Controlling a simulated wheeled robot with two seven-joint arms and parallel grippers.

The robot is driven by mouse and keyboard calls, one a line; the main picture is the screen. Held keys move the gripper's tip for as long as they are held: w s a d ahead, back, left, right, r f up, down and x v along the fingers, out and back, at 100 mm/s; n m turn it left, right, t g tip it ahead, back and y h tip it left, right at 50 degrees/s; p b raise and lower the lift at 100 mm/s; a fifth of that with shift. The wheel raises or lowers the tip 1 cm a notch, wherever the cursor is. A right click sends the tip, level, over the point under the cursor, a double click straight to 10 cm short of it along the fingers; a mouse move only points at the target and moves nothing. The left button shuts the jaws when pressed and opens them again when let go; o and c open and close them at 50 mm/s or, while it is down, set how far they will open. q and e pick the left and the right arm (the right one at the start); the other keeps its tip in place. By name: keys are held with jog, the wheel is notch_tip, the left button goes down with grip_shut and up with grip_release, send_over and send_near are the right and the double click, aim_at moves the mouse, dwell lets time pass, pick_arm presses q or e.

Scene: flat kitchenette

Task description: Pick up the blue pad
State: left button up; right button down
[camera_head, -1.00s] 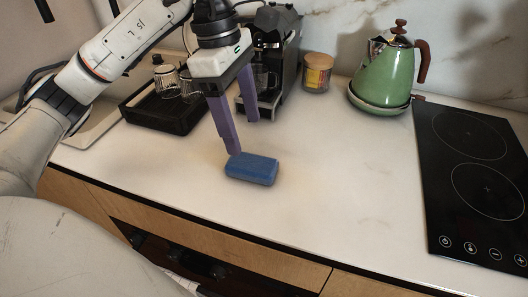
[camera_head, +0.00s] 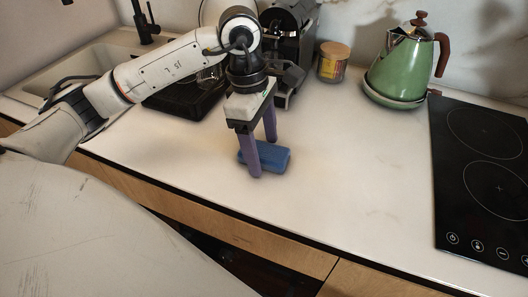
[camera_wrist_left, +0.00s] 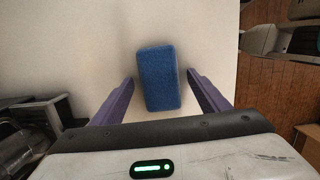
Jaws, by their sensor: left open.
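The blue pad (camera_head: 277,158) lies flat on the white counter in the head view, partly hidden by a finger of my left gripper (camera_head: 262,158). My left gripper points down over the pad, its two purple fingers open with one on the near side and one on the far side of it. In the left wrist view the pad (camera_wrist_left: 160,79) shows between the fingertips of the open gripper (camera_wrist_left: 161,82), with a gap on each side. No finger visibly grips the pad. My right gripper does not show.
A coffee machine (camera_head: 291,45) and a black tray (camera_head: 185,98) stand behind my left arm. A candle jar (camera_head: 333,62) and a green kettle (camera_head: 404,62) stand at the back. A black cooktop (camera_head: 480,180) is at the right. The counter right of the pad is clear.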

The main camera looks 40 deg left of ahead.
aim_at(262, 150)
pick_arm(q)
jog(key=c, duration=1.2)
jog(key=shift+r, duration=0.15)
notch_tip(262, 150, up, 10)
jog(key=shift+f, duration=0.1)
jog(key=shift+o, duration=1.3)
jog(key=shift+c, duration=0.5)
